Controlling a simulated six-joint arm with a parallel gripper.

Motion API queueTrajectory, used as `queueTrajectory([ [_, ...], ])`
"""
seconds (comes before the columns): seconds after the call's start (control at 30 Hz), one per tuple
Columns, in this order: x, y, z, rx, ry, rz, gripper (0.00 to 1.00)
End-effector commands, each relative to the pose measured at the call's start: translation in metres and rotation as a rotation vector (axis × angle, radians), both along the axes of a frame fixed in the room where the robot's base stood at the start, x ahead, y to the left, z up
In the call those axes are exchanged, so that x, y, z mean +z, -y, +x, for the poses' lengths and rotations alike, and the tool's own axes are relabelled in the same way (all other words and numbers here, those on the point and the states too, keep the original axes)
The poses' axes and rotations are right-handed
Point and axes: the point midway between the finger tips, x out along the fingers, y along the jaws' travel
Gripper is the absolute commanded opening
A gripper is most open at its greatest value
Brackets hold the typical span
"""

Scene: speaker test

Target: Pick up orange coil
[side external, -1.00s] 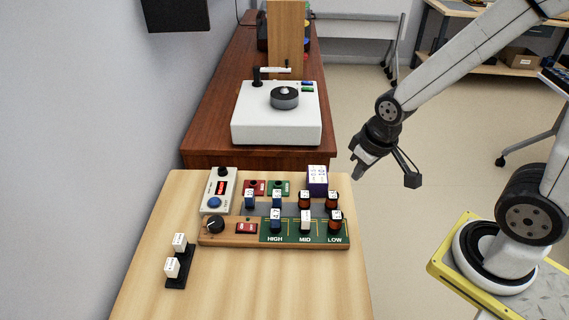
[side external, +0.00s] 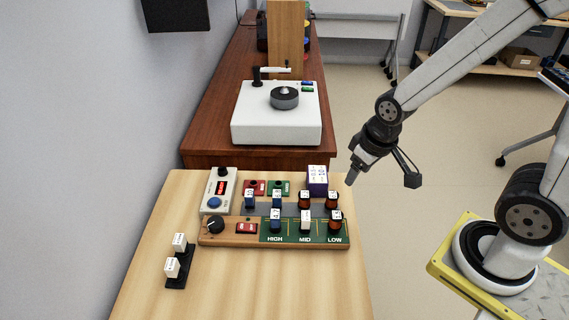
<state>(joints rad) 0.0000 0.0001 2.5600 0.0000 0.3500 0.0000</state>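Several orange-brown coils with dark tops and white labels are at the right end of the board on the light wooden table. Two stand in the rear row, the left one (side external: 304,201) and the right one (side external: 332,201). Another orange coil (side external: 335,222) stands in front, in the green section marked LOW. My gripper (side external: 382,180) is open and empty, with its fingers spread wide. It hangs in the air to the right of and above the coils, near the table's back right corner, and touches none of them.
Blue coils (side external: 276,223) and a white coil (side external: 306,221) stand close beside the orange ones. A purple-and-white box (side external: 317,180) is just behind. A meter (side external: 219,190) stands left; a black rack (side external: 180,265) holds white pieces. A white turntable box (side external: 277,115) sits behind.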

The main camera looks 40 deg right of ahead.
Motion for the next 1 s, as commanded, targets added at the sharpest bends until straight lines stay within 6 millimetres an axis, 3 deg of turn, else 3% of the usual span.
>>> queueTrajectory([
  [0.07,0.000,0.000,0.000,0.000,0.000,0.000,0.91],
  [0.57,-0.007,-0.001,0.003,-0.054,-0.019,0.013,0.91],
  [0.77,-0.027,-0.003,0.011,-0.213,-0.070,0.044,0.91],
  [1.0,-0.065,-0.007,0.022,-0.494,-0.152,0.078,0.91],
])
